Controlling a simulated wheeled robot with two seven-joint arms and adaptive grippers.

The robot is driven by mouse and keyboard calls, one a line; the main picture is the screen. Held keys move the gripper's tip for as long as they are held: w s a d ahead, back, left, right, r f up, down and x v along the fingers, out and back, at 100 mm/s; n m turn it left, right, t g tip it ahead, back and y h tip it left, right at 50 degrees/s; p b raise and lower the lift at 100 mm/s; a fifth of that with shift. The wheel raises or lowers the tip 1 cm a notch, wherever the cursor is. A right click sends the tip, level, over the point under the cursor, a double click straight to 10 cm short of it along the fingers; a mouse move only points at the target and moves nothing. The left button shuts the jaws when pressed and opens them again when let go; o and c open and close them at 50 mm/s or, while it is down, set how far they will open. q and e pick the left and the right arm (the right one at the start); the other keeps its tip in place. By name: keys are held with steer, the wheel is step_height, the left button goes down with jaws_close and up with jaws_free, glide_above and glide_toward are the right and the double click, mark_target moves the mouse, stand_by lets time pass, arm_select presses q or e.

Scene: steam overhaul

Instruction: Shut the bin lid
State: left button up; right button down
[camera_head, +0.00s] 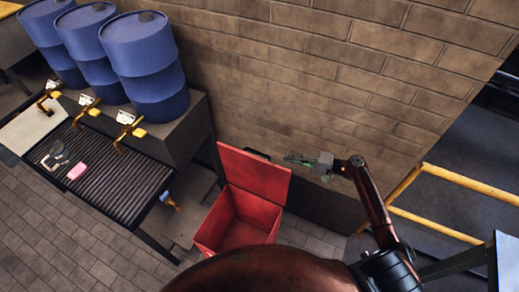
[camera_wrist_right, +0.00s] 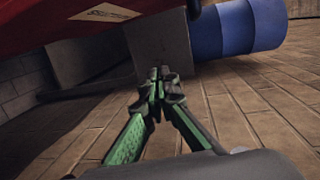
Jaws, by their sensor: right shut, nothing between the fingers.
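The red bin (camera_head: 236,222) stands on the floor against the brick wall in the head view, open and empty as far as I can see. Its red lid (camera_head: 254,174) is raised and leans back toward the wall, with a dark handle (camera_head: 257,154) at its top edge. My right gripper (camera_head: 290,158) is shut and empty, close to the right end of the lid's top edge. In the right wrist view its green fingers (camera_wrist_right: 158,82) meet at the tips, and a red surface with a pale label (camera_wrist_right: 103,12) fills the upper left. My left gripper is not in view.
A grated bench (camera_head: 118,185) with a pink block (camera_head: 77,171) and grey parts stands at the left. Several blue drums (camera_head: 143,45) with yellow taps sit above it. A yellow railing (camera_head: 430,219) runs at the right. Tiled floor lies in front of the bench.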

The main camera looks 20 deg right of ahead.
mark_target(258, 153)
step_height(258, 153, up, 9)
steer(key=a+n+y, duration=0.2)
steer(key=a, duration=0.1)
steer(key=shift+g, duration=0.4)
steer(key=a+p, duration=0.1)
steer(key=a, duration=0.2)
steer(key=w+a+p, duration=0.1)
steer(key=a, duration=0.3)
steer(key=w+a+p, duration=0.1)
steer(key=a+p, duration=0.1)
steer(key=a, duration=0.1)
steer(key=shift+a+f, duration=0.3)
steer(key=shift+a, duration=0.05)
